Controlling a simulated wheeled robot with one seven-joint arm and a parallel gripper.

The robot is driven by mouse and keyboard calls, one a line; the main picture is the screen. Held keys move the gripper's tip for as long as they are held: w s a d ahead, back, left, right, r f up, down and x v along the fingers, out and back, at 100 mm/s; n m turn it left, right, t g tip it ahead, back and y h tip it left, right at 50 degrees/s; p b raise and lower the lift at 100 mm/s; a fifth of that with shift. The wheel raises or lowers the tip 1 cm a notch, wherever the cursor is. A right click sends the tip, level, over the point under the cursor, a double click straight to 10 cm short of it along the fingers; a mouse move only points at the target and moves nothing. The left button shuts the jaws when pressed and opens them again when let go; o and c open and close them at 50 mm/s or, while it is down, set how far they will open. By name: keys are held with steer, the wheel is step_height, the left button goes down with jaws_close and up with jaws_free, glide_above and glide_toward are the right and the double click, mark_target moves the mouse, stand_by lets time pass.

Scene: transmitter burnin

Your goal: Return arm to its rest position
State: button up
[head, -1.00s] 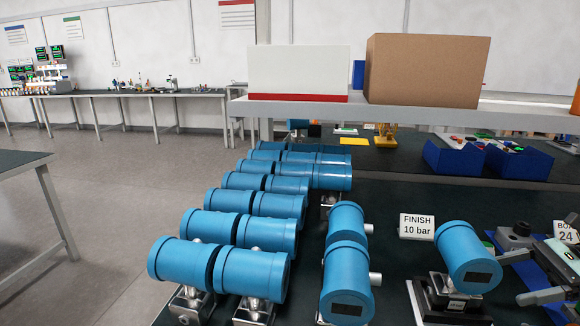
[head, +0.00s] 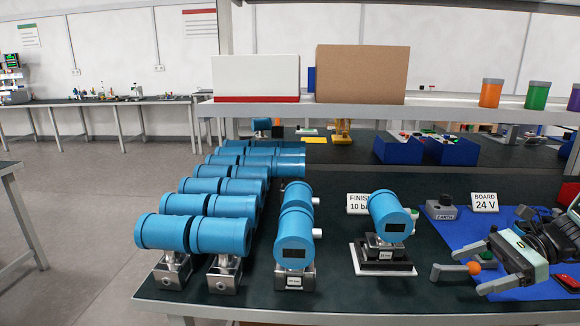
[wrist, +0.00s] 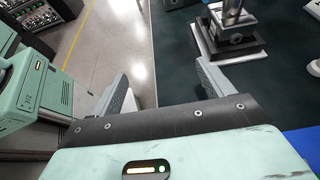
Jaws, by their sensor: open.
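My gripper (head: 462,280) is at the right of the head view, over the front part of the bench by the blue mat. Its two fingers point left and stand apart, with nothing between them. In the wrist view my gripper (wrist: 160,88) is also open and empty, with the bench edge and floor below it. A blue transmitter (head: 390,216) stands upright on a black and white stand (head: 384,262), left of my gripper and apart from it. The base of this stand also shows in the wrist view (wrist: 228,45).
Several blue transmitters (head: 220,236) stand in rows on the left of the dark bench (head: 340,284). Signs reading FINISH 10 bar (head: 357,204) and BOARD 24 V (head: 484,202) stand behind. A shelf (head: 440,112) spans the back.

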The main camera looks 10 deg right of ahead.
steer(key=s+a+r+n+g+h+p, duration=0.2)
steer(key=a+r+n+g+h+p, duration=0.15)
steer(key=a+n, duration=0.45)
steer(key=s+a+r+n+g+h+p, duration=0.1)
steer(key=a+r+n+g+h+p, duration=0.25)
steer(key=a, duration=0.85)
steer(key=s+a+r+n+t+h+p, duration=0.3)
steer(key=s+a+r+n, duration=0.6)
steer(key=n, duration=0.8)
steer(key=s+a+h+p, duration=0.1)
steer(key=s+a+h, duration=0.1)
steer(key=a, duration=0.2)
steer(key=shift+s+a, duration=0.15)
steer(key=shift+s, duration=0.25)
steer(key=shift+r, duration=0.1)
